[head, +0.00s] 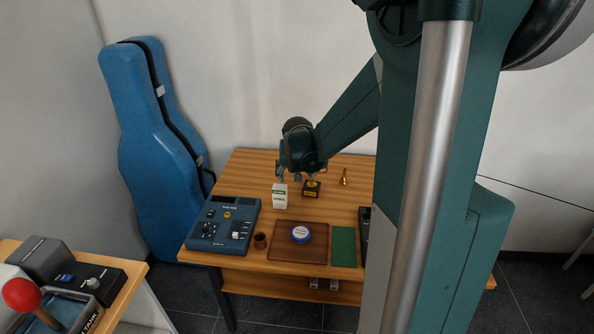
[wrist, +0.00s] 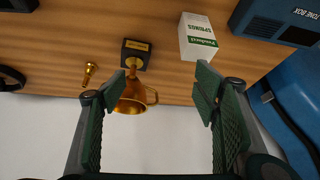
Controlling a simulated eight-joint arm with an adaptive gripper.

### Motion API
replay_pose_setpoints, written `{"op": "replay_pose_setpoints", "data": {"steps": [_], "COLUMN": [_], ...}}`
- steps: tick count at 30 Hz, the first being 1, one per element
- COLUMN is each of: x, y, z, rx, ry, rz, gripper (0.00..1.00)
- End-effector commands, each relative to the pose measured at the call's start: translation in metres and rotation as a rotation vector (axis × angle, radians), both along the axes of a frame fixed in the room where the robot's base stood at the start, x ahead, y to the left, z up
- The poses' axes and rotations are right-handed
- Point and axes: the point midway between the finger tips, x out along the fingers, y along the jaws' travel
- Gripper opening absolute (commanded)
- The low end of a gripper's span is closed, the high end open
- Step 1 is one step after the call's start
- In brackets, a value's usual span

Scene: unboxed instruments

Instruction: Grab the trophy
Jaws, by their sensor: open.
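The trophy (head: 311,190) has a black base with a gold plate and a gold cup. It stands on the wooden table in the head view, partly hidden by my gripper (head: 298,172). In the wrist view the trophy's cup (wrist: 132,97) and one looped handle show. There my gripper (wrist: 162,82) is open and empty, with its fingers wide apart. The trophy appears beyond the fingertips, nearer the left finger, which overlaps the cup's left edge. The wrist view does not show whether they touch.
A white springs box (head: 279,196) stands close left of the trophy; it also shows in the wrist view (wrist: 197,42). A small brass mouthpiece (head: 345,178) stands to the right. A blue tone box (head: 224,224), brown tray (head: 283,252) and green cloth (head: 344,247) lie nearer the front.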

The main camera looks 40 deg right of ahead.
Motion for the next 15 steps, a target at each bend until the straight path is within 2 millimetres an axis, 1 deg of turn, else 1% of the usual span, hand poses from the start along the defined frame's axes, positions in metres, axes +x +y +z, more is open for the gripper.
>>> {"op": "replay_pose_setpoints", "data": {"steps": [1,6,12,15], "x": [0.004,0.01,0.013,0.013], "y": [-0.012,-0.044,-0.072,-0.079], "z": [-0.004,-0.021,-0.037,-0.042], "rx": [0.001,0.003,0.006,0.006], "ry": [0.001,0.005,0.009,0.01], "rz": [-0.016,-0.062,-0.103,-0.113], "gripper": [0.61,0.61,0.61,0.61]}}
